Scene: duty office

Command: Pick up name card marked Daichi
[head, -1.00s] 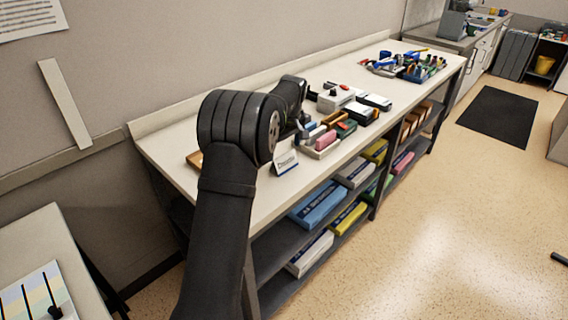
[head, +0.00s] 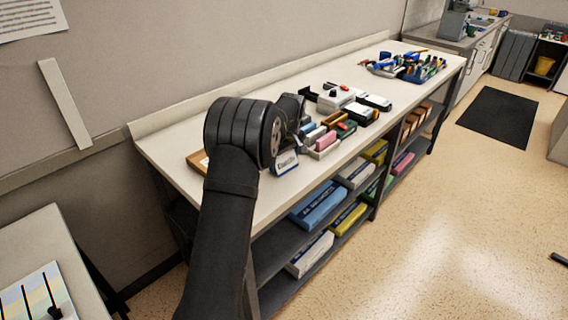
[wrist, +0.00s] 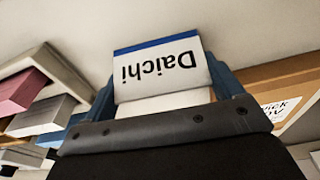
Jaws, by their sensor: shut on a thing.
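The name card marked Daichi (wrist: 160,68) is white with a blue edge strip and black lettering, upside down in the wrist view. My gripper (wrist: 165,92) is shut on it, with a blue finger on each side of the card. In the head view the card (head: 285,163) shows near the front edge of the bench, beside my arm. My gripper's fingers are mostly hidden behind my arm there. I cannot tell whether the card touches the bench top.
A wooden box (wrist: 285,88) with a partly readable label lies on the other side. White boxes (head: 336,100) and a cluttered blue organizer (head: 420,72) stand further along the bench (head: 185,128).

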